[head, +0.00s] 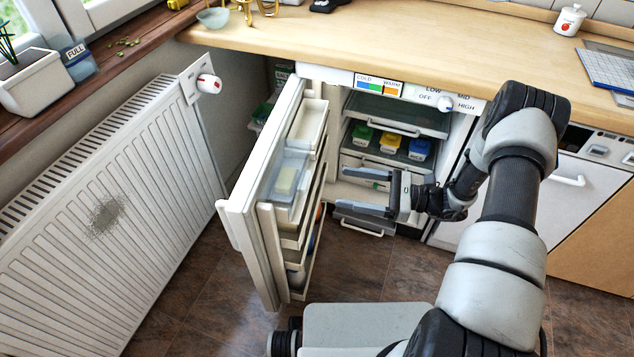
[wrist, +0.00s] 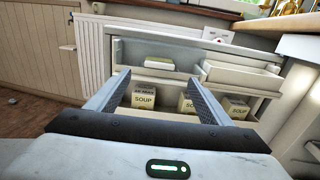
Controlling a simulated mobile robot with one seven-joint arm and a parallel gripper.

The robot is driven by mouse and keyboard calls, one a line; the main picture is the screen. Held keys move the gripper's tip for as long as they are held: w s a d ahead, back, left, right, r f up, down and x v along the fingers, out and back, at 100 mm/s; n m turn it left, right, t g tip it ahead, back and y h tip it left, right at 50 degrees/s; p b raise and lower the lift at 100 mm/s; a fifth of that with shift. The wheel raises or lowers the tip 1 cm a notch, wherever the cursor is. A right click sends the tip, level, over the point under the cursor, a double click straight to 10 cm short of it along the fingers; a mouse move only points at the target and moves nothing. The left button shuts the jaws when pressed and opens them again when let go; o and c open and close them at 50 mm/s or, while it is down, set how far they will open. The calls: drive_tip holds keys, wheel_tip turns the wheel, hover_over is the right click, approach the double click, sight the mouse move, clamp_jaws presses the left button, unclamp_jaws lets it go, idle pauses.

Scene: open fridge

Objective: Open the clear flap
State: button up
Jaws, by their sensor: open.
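The clear flap (head: 295,160) is a bluish see-through cover on the inner side of the open fridge door (head: 245,185). A pale yellow block (head: 287,181) shows in its compartment. The block also shows in the wrist view (wrist: 145,66), where the flap's edges are hard to make out, so I cannot tell how far it is lifted. My gripper (head: 341,188) is open and empty, to the right of the flap and apart from it, with its fingers pointing left at the door. In the wrist view my gripper (wrist: 157,77) faces the door shelves, the block just beyond its fingertips.
Soup boxes (wrist: 144,96) stand in the door shelf below the block. An empty door bin (wrist: 242,77) is beside it. Fridge shelves with small coloured tubs (head: 390,144) are behind my gripper. A radiator (head: 110,215) stands left of the door, and the worktop (head: 420,50) is above.

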approach(290, 175)
drive_tip(key=w+a+f, duration=0.3)
drive_tip(key=f, duration=0.1)
drive_tip(key=shift+w+f+b, duration=0.2)
drive_tip(key=shift+w+b, duration=0.1)
drive_tip(key=shift+b, duration=0.05)
drive_tip(key=shift+a, duration=0.15)
